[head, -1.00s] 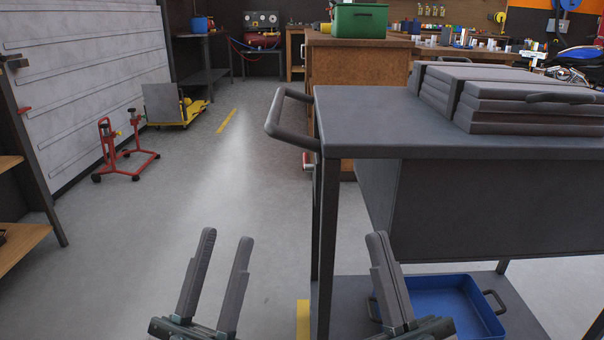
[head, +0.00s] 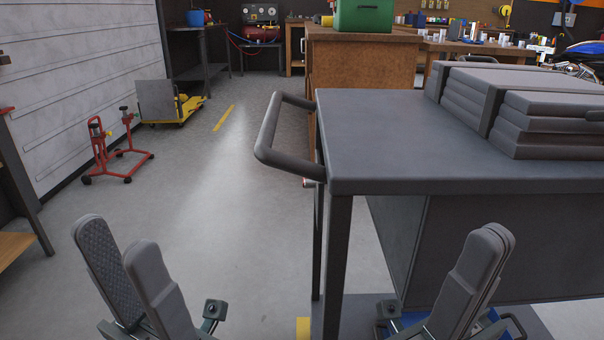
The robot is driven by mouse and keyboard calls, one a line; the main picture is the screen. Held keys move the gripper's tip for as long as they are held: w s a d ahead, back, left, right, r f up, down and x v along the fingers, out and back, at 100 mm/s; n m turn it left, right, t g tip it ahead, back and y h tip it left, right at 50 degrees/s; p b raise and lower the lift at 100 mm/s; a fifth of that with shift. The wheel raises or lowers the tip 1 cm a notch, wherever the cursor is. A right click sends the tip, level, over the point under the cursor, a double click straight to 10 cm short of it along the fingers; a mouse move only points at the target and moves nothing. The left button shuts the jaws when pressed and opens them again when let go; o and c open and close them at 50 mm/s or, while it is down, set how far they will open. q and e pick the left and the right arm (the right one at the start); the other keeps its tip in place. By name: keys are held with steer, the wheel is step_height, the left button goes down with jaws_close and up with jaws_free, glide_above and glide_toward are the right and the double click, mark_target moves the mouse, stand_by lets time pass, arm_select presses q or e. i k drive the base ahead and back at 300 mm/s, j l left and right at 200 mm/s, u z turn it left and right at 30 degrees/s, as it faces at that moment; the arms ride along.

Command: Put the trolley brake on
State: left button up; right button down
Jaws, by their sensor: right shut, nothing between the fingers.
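The dark grey trolley (head: 400,140) fills the right half of the head view. Its tubular handle (head: 270,130) sticks out to the left from the top. No brake can be made out on it; its wheels are out of view. My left gripper (head: 115,240) is open and empty, low at the left, over the floor and apart from the trolley. My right gripper (head: 493,235) is shut and empty, at the lower right in front of the trolley's grey box (head: 440,235). I cannot tell whether it touches the trolley.
Stacked grey cases (head: 548,122) lie on the trolley top. A blue tray (head: 490,318) on its lower shelf is mostly hidden. A red stand (head: 105,150) and a yellow platform cart (head: 175,112) stand along the left wall. A wooden bench (head: 360,60) stands behind. The floor left of the trolley is clear.

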mark_target(307, 183)
steer(key=k, duration=0.65)
steer(key=z, duration=1.6)
steer(key=j, duration=2.05)
